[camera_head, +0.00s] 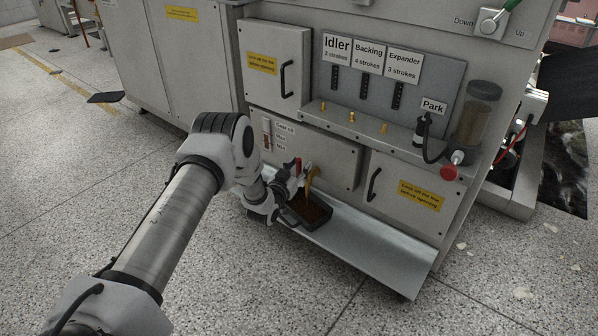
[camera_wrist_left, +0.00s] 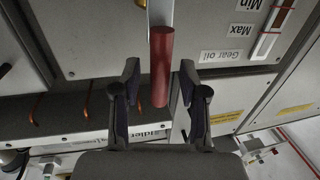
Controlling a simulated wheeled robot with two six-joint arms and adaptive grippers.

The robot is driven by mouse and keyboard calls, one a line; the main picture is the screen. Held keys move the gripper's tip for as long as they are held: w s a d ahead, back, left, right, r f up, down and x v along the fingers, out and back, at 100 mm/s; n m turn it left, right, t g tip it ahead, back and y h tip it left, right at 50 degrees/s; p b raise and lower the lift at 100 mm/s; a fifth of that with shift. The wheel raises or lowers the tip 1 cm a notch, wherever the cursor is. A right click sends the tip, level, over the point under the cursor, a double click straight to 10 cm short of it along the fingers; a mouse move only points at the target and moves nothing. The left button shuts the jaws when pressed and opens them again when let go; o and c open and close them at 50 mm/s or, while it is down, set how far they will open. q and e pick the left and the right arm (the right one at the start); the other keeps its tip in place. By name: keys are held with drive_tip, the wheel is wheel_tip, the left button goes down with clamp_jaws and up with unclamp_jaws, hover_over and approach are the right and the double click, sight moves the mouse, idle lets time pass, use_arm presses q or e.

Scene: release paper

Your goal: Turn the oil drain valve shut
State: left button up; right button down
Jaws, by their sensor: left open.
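The oil drain valve's red handle (camera_head: 298,167) sits low on the front of the grey machine, below the gear oil gauge. In the left wrist view the red handle (camera_wrist_left: 161,50) hangs from a pale metal lever and lies between my fingers, with a gap on each side. My left gripper (camera_head: 291,183) is open at the valve; its fingers also show in the left wrist view (camera_wrist_left: 160,80). Brown oil (camera_head: 311,180) runs from the spout into a dark drip pan (camera_head: 325,222). The valve body is partly hidden by my gripper. My right gripper is out of view.
The pan stands on a metal ledge (camera_head: 375,255) along the machine's foot. The gear oil gauge (camera_head: 267,134) is just above left of the valve. A cabinet door (camera_head: 410,195) with a black handle is to the right. Speckled floor in front is clear.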

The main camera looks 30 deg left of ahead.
use_arm(q)
clamp_jaws()
drive_tip(key=shift+d+r, duration=0.1)
drive_tip(key=shift+d, duration=0.05)
drive_tip(key=d+f+m+t+h+p, duration=0.1)
drive_tip(key=d+f+m+h, duration=0.3)
drive_tip(key=m, duration=1.6)
drive_tip(key=shift+s+d+f+t+p, duration=0.35)
drive_tip(key=shift+d+f+t, duration=0.35)
drive_tip(key=shift+d+f, duration=1.3)
drive_tip(key=shift+a+f+m, duration=0.1)
drive_tip(key=shift+a+m, duration=0.05)
drive_tip(key=shift+m, duration=0.15)
